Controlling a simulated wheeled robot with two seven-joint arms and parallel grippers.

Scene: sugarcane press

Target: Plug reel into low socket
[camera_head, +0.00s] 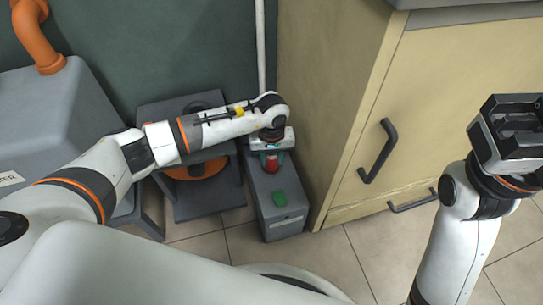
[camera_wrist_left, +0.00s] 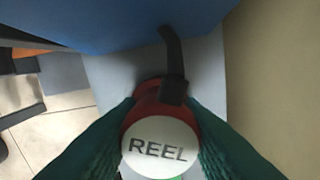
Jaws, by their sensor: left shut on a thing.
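My left gripper (camera_head: 271,157) is over the back part of a low grey box (camera_head: 285,225) on the floor. In the left wrist view its green fingers (camera_wrist_left: 162,135) are shut on a red plug (camera_wrist_left: 150,97) with a round white face marked "REEL". A short dark cable (camera_wrist_left: 173,52) rises from the plug. The plug shows as a small red patch (camera_head: 272,164) in the head view; I cannot tell whether it is seated in a socket. The orange reel (camera_head: 210,170) sits in a dark stand left of the box. My right gripper (camera_head: 512,135) is raised at the right, its jaw gap unclear.
A green patch (camera_head: 280,198) marks the front top of the grey box. A beige cabinet (camera_head: 365,80) with dark handles stands close on its right. A grey machine (camera_head: 45,110) with an orange pipe (camera_head: 38,38) is at the left. Tiled floor (camera_head: 335,260) is clear in front.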

